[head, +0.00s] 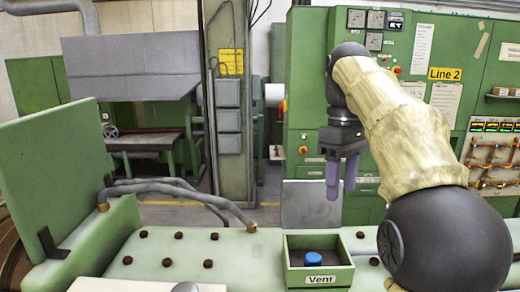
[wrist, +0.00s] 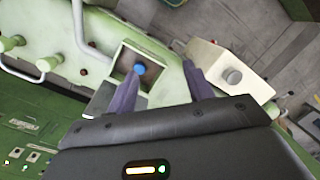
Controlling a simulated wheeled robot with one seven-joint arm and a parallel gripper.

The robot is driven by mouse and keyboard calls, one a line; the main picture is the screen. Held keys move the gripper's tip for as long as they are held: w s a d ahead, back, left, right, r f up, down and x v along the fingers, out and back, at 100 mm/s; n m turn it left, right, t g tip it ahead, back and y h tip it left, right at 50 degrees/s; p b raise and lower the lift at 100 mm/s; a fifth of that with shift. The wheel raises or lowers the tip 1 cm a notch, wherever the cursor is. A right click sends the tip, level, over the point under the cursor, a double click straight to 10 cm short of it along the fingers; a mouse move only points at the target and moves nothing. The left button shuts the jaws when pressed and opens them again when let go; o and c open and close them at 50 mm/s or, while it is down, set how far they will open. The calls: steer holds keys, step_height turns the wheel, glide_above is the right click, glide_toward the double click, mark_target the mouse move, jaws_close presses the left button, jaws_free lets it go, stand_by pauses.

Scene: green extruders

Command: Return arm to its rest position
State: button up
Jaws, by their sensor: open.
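My gripper (head: 342,178) hangs with its purple fingers pointing down, above and slightly right of the green open box marked "Vent" (head: 319,281). Its two fingers are apart with nothing between them, and it touches nothing. In the wrist view my gripper (wrist: 163,90) shows both fingers spread. A blue round knob (head: 312,258) sits inside the Vent box. The blue knob also shows in the wrist view (wrist: 139,69), beyond the left fingertip. My arm is bent, raised on the right side of the head view.
A pale green machine top (head: 180,254) with several dark knobs lies below. Grey hoses (head: 190,187) run across it at left, beside a raised green lid (head: 50,172). A green control cabinet (head: 463,60) marked "Line 2" stands behind my arm. A pale block (wrist: 232,72) lies right of the fingers.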

step_height(320, 180, down, 17)
steer(key=m+t, duration=0.2)
steer(key=m, duration=0.2)
steer(key=s+f+m+t, duration=0.1)
steer(key=s+f+m, duration=0.3)
steer(key=f, duration=0.5)
steer(key=s+f+m+t, duration=0.1)
steer(key=s+f, duration=0.6)
steer(key=f, duration=0.1)
steer(key=s+b+x, duration=0.2)
steer(key=b+x, duration=1.1)
steer(key=shift+s+f, duration=0.15)
steer(key=shift+f, duration=0.3)
steer(key=shift+d, duration=0.1)
